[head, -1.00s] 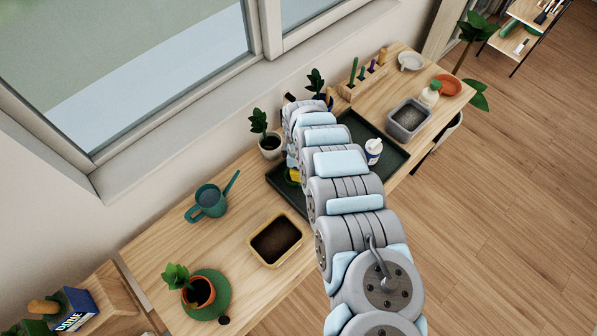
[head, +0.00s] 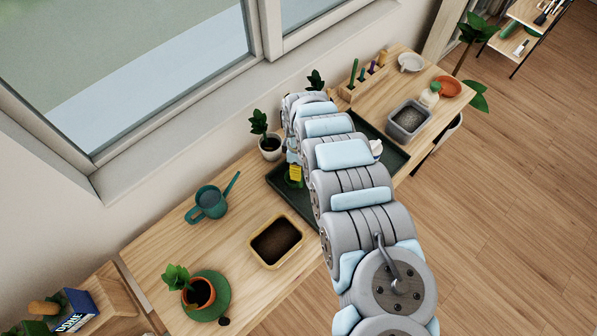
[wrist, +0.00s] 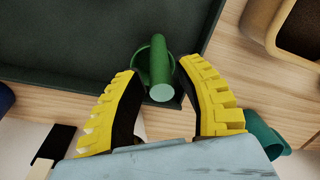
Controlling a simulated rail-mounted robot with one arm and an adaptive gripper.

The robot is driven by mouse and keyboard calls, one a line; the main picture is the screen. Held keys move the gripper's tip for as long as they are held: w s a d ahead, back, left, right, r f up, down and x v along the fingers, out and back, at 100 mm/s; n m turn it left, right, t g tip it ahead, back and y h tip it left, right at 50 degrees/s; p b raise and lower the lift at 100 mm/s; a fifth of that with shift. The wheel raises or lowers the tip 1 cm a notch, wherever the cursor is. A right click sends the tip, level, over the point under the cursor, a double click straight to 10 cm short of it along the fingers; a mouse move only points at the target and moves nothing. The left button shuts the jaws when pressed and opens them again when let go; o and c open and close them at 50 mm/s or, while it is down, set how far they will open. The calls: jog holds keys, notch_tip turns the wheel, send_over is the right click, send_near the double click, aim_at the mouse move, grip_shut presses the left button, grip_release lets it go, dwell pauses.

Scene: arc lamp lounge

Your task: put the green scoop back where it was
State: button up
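The green scoop (wrist: 160,70) shows in the wrist view at the edge of the dark green tray (wrist: 70,45), with its handle end toward the camera. My gripper (wrist: 158,67) has its yellow fingers spread on either side of the handle. Gaps show between handle and fingers, so it is open and not holding the scoop. In the head view, my gripper (head: 294,174) is over the left part of the dark tray (head: 287,199). My arm covers much of that tray, and the scoop is mostly hidden there.
A teal watering can (head: 209,203) and a yellow-rimmed soil box (head: 275,241) stand left of the tray. A potted plant (head: 270,143) is close behind my gripper. A grey soil bin (head: 408,118) and a wooden tool rack (head: 362,83) stand farther right.

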jog(key=r, duration=0.5)
jog(key=w+r, duration=0.1)
jog(key=r, duration=0.1)
jog(key=shift+d+r, duration=0.1)
jog(key=shift+r, duration=0.3)
jog(key=shift+s+r, duration=0.1)
jog(key=shift+r, duration=0.45)
